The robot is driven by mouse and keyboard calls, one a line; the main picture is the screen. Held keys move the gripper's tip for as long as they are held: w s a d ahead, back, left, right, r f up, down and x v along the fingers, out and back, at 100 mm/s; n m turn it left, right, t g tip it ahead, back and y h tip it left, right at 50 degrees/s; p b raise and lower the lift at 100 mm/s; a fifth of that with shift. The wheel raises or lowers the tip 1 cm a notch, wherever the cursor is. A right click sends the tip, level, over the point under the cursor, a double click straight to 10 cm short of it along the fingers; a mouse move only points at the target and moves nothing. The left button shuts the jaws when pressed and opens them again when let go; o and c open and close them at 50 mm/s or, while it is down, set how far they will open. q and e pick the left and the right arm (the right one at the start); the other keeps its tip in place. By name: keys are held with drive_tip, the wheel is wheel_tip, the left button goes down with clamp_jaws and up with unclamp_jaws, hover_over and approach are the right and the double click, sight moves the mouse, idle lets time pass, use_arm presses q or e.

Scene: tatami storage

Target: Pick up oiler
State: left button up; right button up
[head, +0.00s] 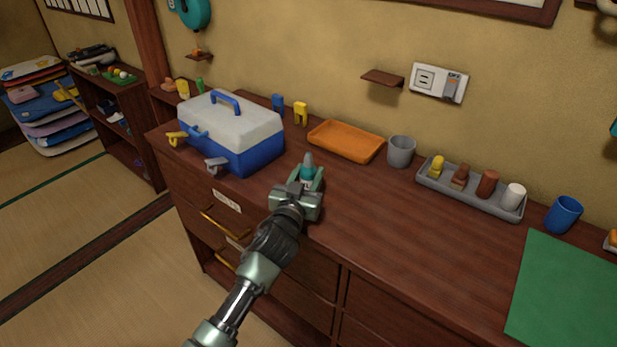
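The oiler (308,174) is a small teal bottle with a grey pointed tip. It stands upright near the front edge of the dark wooden cabinet top, to the right of the blue and white toolbox. My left gripper (307,177) reaches in from below, with its two green fingers open on either side of the oiler. The fingers seem apart from the bottle, and its lower part is partly hidden by the gripper. My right gripper is not in view.
The toolbox (232,132) with yellow and grey clips stands close on the left. An orange tray (346,141), a grey cup (401,151) and a grey tray (470,196) of small items stand behind and right. A green mat (565,295) lies far right. The front middle top is clear.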

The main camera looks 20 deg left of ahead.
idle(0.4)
use_arm(q)
drive_tip(key=shift+r, duration=0.2)
drive_tip(key=shift+r, duration=0.75)
wheel_tip(320, 180, up, 18)
drive_tip(key=p, duration=0.2)
idle(0.3)
idle(0.5)
